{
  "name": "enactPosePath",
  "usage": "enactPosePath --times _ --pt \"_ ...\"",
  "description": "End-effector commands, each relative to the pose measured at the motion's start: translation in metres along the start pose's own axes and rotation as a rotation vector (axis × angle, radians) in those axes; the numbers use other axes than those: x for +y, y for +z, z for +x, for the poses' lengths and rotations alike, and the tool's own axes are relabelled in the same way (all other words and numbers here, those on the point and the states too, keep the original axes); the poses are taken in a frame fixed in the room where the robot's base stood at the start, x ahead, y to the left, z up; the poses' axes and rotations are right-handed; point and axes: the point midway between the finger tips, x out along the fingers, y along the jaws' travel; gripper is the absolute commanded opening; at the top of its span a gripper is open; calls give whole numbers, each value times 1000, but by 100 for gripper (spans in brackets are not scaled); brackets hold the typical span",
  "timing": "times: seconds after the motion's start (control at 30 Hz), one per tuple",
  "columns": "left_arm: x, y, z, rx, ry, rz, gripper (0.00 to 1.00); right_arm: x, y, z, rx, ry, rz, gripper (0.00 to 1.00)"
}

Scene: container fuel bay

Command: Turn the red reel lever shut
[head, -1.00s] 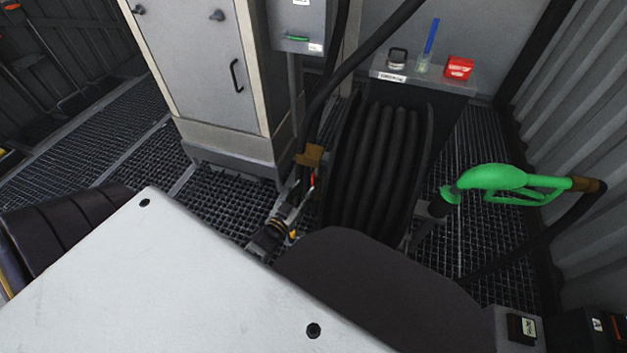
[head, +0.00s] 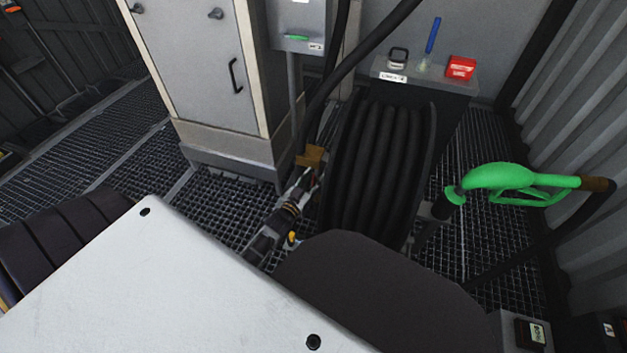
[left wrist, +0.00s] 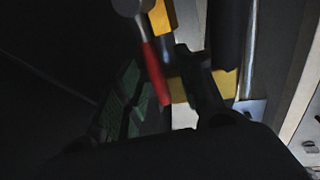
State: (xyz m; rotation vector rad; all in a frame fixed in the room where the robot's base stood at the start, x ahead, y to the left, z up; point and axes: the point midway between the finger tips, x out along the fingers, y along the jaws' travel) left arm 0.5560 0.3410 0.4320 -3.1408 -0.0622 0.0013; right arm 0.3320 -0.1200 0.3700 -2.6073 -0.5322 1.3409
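The red reel lever (left wrist: 156,72) shows in the left wrist view as a red-sleeved bar with a grey metal end, beside the yellow-brown valve body (left wrist: 187,88). In the head view the brass-coloured valve body (head: 309,157) sits at the left side of the hose reel (head: 375,170); the lever is mostly hidden there by my gripper. My left gripper (head: 308,179) is at the lever, just below the valve body. In the left wrist view its fingers are apart, with the lever between them; contact is unclear in the dark picture. My right gripper is not in view.
A green fuel nozzle (head: 500,177) with its hose is right of the reel. A grey cabinet (head: 203,75) stands at the left. A shelf (head: 422,80) behind the reel bears a red box (head: 460,67). Dark floor grating (head: 225,205) is open left of the reel.

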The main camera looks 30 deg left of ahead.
Motion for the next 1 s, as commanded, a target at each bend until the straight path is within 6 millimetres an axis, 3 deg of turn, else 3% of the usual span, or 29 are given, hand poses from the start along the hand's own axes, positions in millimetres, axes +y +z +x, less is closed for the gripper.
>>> enactPosePath --times 0.17,0.5,1.0 --pt "0 0 0 0 0 0 38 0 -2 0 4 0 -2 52" --pt "0 0 0 1 0 0 0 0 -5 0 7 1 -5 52" --pt "-1 -1 -4 4 0 -15 0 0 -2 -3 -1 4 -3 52"
